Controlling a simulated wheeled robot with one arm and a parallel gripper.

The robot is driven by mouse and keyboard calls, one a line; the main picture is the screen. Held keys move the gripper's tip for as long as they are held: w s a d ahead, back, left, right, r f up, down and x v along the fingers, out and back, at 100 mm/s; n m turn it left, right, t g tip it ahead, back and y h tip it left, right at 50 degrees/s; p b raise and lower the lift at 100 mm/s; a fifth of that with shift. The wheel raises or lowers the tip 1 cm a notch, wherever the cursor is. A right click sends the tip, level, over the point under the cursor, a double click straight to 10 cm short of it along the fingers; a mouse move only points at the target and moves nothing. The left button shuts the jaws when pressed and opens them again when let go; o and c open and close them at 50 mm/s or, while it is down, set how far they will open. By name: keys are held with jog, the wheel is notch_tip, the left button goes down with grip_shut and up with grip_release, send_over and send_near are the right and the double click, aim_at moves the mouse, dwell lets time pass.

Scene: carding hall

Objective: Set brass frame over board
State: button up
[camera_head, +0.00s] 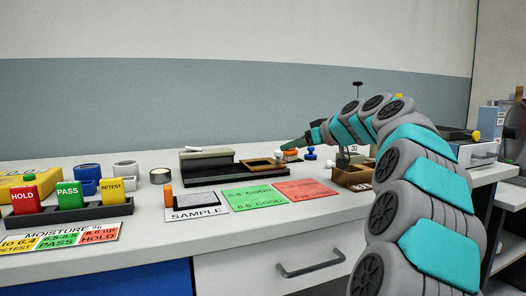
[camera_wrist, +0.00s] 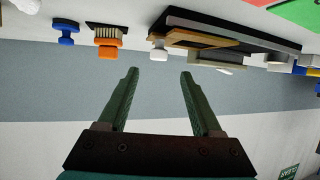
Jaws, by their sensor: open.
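A brown-gold frame (camera_head: 262,164) lies flat at the right end of a long dark base (camera_head: 225,177) in the head view. It also shows in the wrist view (camera_wrist: 197,37), where the picture is upside down. A dark flat board (camera_head: 197,200) lies on the white SAMPLE card, in front of the base. My gripper (camera_head: 288,147) is above and just right of the frame, apart from it. In the wrist view my gripper (camera_wrist: 157,72) has its two green fingers spread with nothing between them.
A green card (camera_head: 254,198) and a red card (camera_head: 305,189) lie right of the SAMPLE card (camera_head: 197,213). A blue-knobbed piece (camera_head: 311,154) and a brown box (camera_head: 352,177) stand to the right. HOLD, PASS and RETEST blocks (camera_head: 69,195) stand in a dark rack at left.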

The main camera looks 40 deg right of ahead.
aim_at(282, 162)
jog(key=shift+p+x, duration=0.3)
jog(key=shift+x, duration=3.2)
jog(key=shift+d, duration=0.1)
grip_shut()
